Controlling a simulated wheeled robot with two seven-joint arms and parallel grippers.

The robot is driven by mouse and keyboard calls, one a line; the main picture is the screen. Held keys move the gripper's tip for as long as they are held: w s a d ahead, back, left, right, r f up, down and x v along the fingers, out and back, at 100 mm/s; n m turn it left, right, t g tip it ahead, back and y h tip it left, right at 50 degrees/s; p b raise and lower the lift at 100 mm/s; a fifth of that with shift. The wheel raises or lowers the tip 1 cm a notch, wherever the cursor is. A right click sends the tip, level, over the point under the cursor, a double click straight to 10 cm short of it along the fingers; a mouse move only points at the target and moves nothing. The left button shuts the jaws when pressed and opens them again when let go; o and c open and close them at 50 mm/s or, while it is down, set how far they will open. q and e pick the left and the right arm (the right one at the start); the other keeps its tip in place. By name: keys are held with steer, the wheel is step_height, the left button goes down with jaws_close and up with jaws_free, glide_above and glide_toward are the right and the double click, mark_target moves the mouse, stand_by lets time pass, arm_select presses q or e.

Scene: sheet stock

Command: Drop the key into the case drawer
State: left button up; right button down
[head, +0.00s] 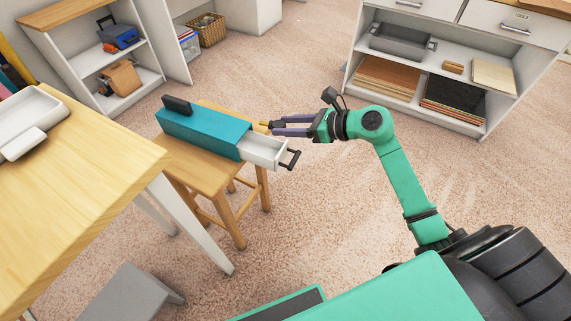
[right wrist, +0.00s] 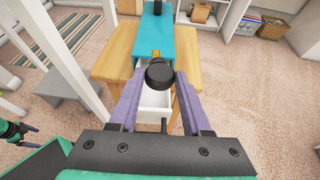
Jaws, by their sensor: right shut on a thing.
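The case (head: 205,132) is a long teal box on a wooden stool, with a dark handle on top. Its white drawer (head: 262,152) is pulled out at the right end and has a dark pull; the drawer also shows in the right wrist view (right wrist: 152,101). My right gripper (head: 270,127) is shut on the key (right wrist: 160,74), which has a round black head and a brass-coloured end pointing away. In the right wrist view the key overlaps the drawer and the case end; its height above them is unclear. Part of my left arm's end (right wrist: 18,130) shows small at the left edge.
The wooden stool (head: 205,180) bears the case. A wooden table (head: 90,165) with a white tray (head: 30,118) stands at the left. A grey step (head: 130,292) is on the floor. Shelves (head: 430,60) stand at the back right. Carpet right of the stool is clear.

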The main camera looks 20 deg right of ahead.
arm_select(q)
steer(key=shift+w+d+f, duration=0.1)
steer(key=shift+w, duration=0.3)
arm_select(e)
steer(key=shift+f, duration=0.4)
steer(key=shift+c, duration=1.4)
jaws_free()
arm_select(q)
steer(key=shift+w+d, duration=0.1)
steer(key=shift+w, duration=0.25)
arm_select(e)
steer(key=v, duration=1.4)
steer(key=shift+s, duration=0.25)
arm_select(q)
steer(key=shift+s, duration=0.1)
arm_select(e)
steer(key=shift+d+r, duration=0.1)
steer(key=shift+d, duration=0.05)
